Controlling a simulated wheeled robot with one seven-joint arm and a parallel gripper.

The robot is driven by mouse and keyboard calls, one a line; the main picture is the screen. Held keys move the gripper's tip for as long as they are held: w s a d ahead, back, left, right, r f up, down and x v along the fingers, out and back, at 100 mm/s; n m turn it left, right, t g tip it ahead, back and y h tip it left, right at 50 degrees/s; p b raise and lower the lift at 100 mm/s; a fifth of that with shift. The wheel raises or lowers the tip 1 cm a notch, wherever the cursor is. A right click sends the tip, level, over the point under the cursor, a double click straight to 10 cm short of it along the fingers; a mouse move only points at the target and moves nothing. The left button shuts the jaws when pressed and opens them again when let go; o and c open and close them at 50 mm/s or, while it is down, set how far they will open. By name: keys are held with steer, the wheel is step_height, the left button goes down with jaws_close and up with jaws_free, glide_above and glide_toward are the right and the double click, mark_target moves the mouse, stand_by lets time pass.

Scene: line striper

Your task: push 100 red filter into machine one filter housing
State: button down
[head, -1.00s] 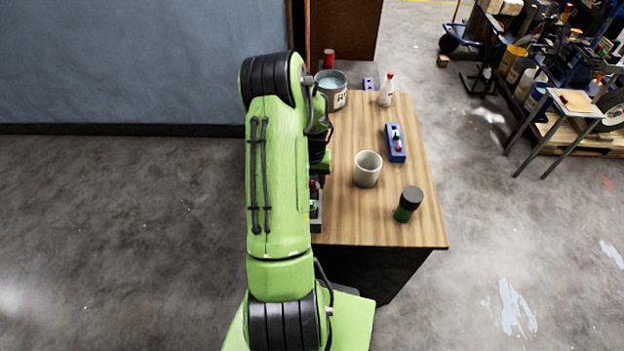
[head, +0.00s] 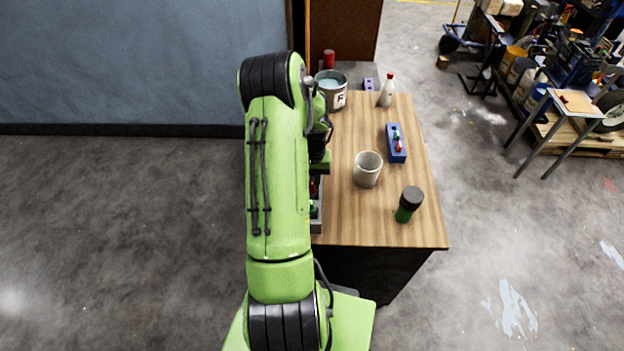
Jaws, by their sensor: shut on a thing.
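My green arm comes down in front of the table's left side and covers much of it. My wrist shows beside the arm, but my gripper's fingers are hidden behind it, so I cannot see what is between them. A grey tray (head: 316,225) at the table's left edge shows only as a strip, with small red (head: 313,188) and green (head: 313,209) pieces in it. A blue block (head: 396,155) on the right holds small green and red pieces. I cannot make out which piece is the 100 red filter, nor any filter housing.
On the wooden table (head: 350,220) stand a grey cup (head: 367,170), a dark green jar with black lid (head: 408,205), a white bottle with red cap (head: 386,92) and a metal tin (head: 332,88). A purple block (head: 368,84) and red can (head: 328,59) are behind.

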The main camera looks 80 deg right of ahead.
steer(key=shift+r, duration=0.6)
steer(key=shift+r+p, duration=2.35)
steer(key=shift+r, duration=1.15)
